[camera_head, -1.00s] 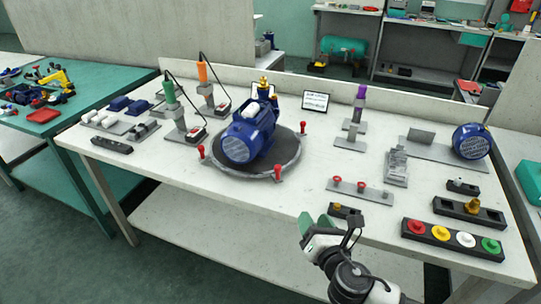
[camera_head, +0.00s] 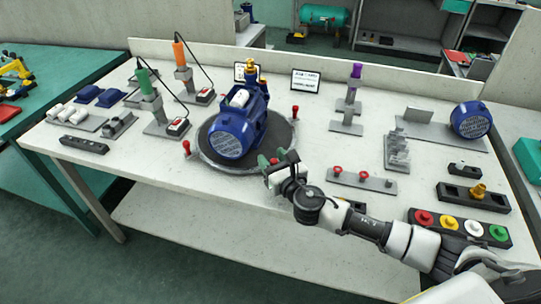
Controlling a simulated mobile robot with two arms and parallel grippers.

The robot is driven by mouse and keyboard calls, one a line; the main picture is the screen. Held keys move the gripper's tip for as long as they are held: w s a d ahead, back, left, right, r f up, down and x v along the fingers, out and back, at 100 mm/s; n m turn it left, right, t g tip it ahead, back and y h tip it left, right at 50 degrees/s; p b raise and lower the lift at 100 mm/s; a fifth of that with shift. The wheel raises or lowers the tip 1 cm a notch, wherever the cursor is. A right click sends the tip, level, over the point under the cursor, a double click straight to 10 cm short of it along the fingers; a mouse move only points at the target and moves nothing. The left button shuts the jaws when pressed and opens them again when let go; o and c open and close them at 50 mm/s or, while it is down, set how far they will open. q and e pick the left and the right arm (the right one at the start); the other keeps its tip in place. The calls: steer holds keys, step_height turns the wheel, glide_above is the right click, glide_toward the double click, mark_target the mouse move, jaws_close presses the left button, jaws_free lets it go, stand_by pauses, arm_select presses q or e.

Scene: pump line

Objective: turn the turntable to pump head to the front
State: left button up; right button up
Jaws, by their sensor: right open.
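The round dark turntable (camera_head: 281,130) stands on the white bench. It carries a blue pump (camera_head: 232,136) whose round grille faces the front, with a brass fitting (camera_head: 250,72) at the back. Red upright handles show at the turntable's left (camera_head: 186,148) and back right (camera_head: 295,111). My right gripper (camera_head: 270,162), with green finger pads, is open at the turntable's front right rim. It covers the spot of the front handle, little of which shows. I cannot tell whether the gripper touches it. My left gripper is not in view.
Green (camera_head: 149,88) and orange (camera_head: 180,54) handled tools on stands are left of the turntable. A plate with red knobs (camera_head: 362,180) lies right of my gripper. A strip of coloured buttons (camera_head: 460,227) is by my right forearm. The bench front left of the gripper is clear.

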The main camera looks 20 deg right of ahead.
steer(key=shift+w+a, duration=0.1)
steer(key=shift+w, duration=0.45)
steer(key=shift+c, duration=1.1)
jaws_close()
steer(key=shift+w+d, duration=0.25)
steer(key=shift+d, duration=0.5)
steer(key=shift+w+d, duration=0.2)
steer(key=shift+d, duration=0.55)
steer(key=shift+w+d, duration=0.25)
steer(key=shift+d, duration=0.5)
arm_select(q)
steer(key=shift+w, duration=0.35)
arm_select(e)
steer(key=shift+a, duration=0.1)
steer(key=shift+o, duration=1.1)
jaws_free()
